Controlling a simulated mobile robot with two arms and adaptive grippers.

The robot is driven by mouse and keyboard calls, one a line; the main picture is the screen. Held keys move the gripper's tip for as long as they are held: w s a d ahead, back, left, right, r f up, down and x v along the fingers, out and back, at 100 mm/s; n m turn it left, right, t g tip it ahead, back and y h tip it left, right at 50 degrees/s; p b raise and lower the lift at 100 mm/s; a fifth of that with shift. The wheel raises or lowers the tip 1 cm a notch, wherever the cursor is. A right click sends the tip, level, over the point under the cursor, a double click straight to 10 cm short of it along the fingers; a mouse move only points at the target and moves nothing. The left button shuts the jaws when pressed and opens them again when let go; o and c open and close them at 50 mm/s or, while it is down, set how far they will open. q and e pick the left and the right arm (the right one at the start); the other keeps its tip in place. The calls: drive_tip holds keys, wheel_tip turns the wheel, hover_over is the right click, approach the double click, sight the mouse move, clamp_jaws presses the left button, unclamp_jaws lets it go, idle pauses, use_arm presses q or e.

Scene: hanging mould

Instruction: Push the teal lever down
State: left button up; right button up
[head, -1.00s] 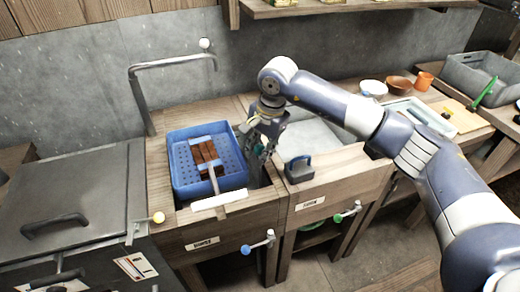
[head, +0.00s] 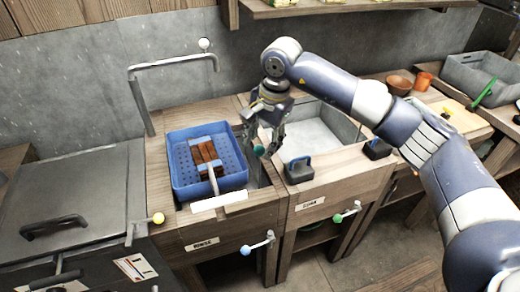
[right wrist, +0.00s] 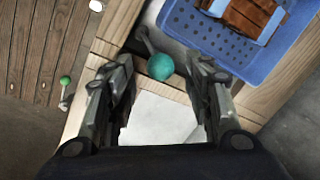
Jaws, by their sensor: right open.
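The teal lever's round knob (right wrist: 160,67) shows in the right wrist view on a short grey metal stem, beside the blue basket. In the head view the teal knob (head: 259,150) is at the gripper's fingertips, right of the basket. My right gripper (head: 268,150) points down there with its fingers apart. In the right wrist view the knob appears between the tips of the open right gripper (right wrist: 162,75); I cannot tell whether they touch it. My left gripper is not in view.
The blue perforated basket (head: 180,183) holds brown blocks and stands left of the gripper. A grey sink basin (head: 310,135) is to the right. A dark-handled block (head: 299,169) sits on the front ledge. Levers with blue (head: 246,250) and green (head: 338,218) knobs are on the front.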

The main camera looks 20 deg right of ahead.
wheel_tip(320, 180, up, 7)
drive_tip(key=s, duration=0.1)
drive_tip(key=shift+d, duration=0.45)
drive_tip(key=shift+s, duration=0.1)
